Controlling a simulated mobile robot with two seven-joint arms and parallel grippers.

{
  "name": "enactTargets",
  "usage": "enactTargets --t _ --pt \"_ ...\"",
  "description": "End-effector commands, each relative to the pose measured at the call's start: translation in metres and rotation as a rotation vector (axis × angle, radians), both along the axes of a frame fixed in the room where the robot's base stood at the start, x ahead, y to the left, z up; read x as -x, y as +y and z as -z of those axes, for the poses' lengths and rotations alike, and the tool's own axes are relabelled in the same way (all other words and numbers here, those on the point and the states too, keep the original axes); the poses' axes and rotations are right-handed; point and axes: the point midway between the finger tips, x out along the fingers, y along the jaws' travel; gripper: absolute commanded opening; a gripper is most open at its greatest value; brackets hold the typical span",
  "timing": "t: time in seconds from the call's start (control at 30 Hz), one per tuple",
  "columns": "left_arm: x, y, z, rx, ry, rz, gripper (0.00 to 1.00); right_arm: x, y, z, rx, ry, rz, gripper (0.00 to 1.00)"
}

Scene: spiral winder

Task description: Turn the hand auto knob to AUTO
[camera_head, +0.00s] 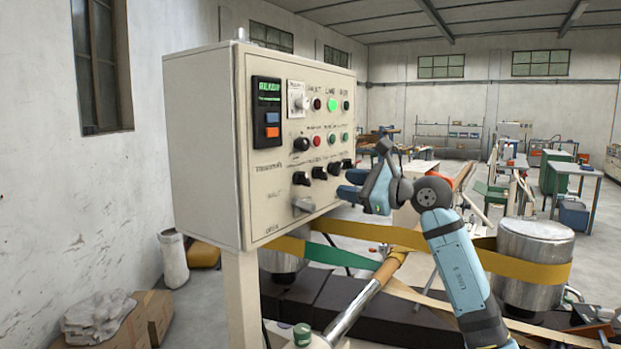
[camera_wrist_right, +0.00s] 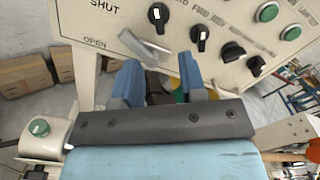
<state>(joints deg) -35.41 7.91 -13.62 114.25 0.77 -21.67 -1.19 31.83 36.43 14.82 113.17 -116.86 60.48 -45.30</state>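The cream control box (camera_head: 205,140) fills the left middle of the head view. Its front carries a row of black rotary knobs, including a left one (camera_head: 300,178), a middle one (camera_head: 319,172) and a right one (camera_head: 347,163). Another black knob (camera_head: 302,144) sits higher. The labels are too small to tell which is the hand auto knob. My right gripper (camera_head: 350,184) is open and empty, apart from the panel's lower right. In the wrist view its blue fingers (camera_wrist_right: 161,82) are spread below the knobs (camera_wrist_right: 200,37). My left gripper is not in view.
A grey lever (camera_head: 303,204) juts from the panel below the knobs, near OPEN and SHUT labels in the wrist view. Yellow belts (camera_head: 370,235) and a metal drum (camera_head: 535,262) lie below and right. A green lamp (camera_head: 332,104) is lit.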

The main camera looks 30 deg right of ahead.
Motion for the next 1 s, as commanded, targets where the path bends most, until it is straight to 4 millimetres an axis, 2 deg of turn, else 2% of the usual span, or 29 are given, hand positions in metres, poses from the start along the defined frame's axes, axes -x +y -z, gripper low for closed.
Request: enactTargets --t 0.03,0.2,0.4,0.6,0.87,0.9,1.0 --pt "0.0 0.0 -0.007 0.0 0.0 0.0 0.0 -0.011 0.006 -0.004 -0.005 0.0 -0.004 0.38" --pt "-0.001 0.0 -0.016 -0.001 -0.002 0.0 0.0 -0.045 0.02 -0.003 -0.006 0.002 -0.004 0.38" --pt "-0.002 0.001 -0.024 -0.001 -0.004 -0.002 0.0 -0.075 0.032 -0.002 -0.005 0.001 -0.003 0.38" --pt "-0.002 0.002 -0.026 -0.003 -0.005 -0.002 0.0 -0.088 0.037 0.0 -0.003 0.001 -0.003 0.38" --pt "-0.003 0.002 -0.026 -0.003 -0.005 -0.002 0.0 -0.089 0.038 0.0 -0.002 0.0 -0.003 0.38" --pt "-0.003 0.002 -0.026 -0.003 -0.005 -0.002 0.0 -0.089 0.038 0.0 -0.002 0.0 -0.003 0.36" --pt "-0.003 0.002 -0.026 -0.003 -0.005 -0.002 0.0 -0.089 0.038 0.0 -0.002 0.0 -0.003 0.13"
